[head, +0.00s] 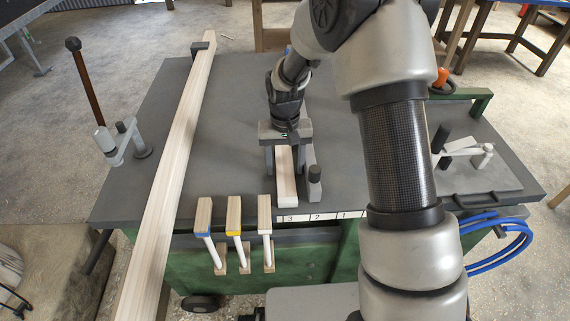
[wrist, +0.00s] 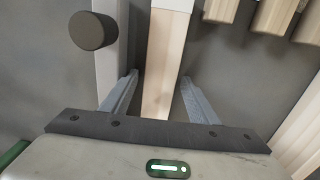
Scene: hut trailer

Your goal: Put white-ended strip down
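A pale wooden strip with a whitish near end (head: 287,201) lies on the dark grey bench top (head: 225,150), beside a grey bar. In the wrist view the strip (wrist: 166,45) runs up between the fingers, its white end at the top edge. My gripper (head: 285,165) is low over the strip, one finger on each side. The wrist view shows my gripper (wrist: 160,76) open, with small gaps between the fingers and the strip. The strip's far part is hidden beneath my gripper in the head view.
A grey bar with a dark knob (head: 315,173) stands right of the strip. Blocks with blue (head: 203,215), yellow (head: 234,213) and white (head: 265,213) ends sit at the front edge, beside a numbered scale (head: 320,216). A long plank (head: 175,160) crosses the bench's left side.

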